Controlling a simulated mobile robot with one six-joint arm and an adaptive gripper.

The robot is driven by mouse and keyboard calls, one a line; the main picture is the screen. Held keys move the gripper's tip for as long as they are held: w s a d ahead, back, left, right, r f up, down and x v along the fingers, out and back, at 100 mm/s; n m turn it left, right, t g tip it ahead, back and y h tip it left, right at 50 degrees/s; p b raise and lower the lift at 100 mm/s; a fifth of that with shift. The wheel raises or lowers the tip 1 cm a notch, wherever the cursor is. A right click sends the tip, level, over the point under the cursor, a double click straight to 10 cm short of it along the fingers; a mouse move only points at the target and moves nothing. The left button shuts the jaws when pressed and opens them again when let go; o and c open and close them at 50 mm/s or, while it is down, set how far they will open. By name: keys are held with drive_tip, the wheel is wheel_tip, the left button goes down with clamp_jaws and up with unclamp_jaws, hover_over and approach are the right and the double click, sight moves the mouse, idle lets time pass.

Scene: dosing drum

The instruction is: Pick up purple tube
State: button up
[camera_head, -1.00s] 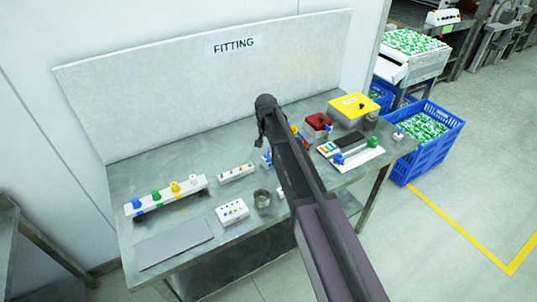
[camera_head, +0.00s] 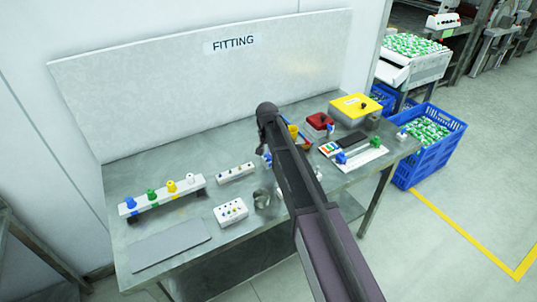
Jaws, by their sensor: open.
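I cannot make out a purple tube in this view; part of the table is hidden behind my dark arm. My arm reaches from the lower right over the middle of the grey table (camera_head: 118,180). My gripper does not show; it may be hidden behind the arm links. Small blue and yellow parts show at the edges of the arm, partly covered by it.
A white rack (camera_head: 163,196) with coloured knobs stands at left, behind a grey mat (camera_head: 170,246). Blue crates (camera_head: 425,160) stand at right.

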idle(0.3)
clamp_jaws()
drive_tip(key=shift+r, duration=0.1)
idle(0.4)
wheel_tip(320, 180, up, 3)
drive_tip(key=p, duration=0.3)
drive_tip(key=shift+r, duration=0.1)
drive_tip(key=s+r+p, duration=0.1)
drive_tip(key=s+p, duration=0.1)
drive_tip(key=s, duration=1.4)
drive_tip(key=shift+a+r, duration=0.35)
drive_tip(key=shift+a, duration=0.05)
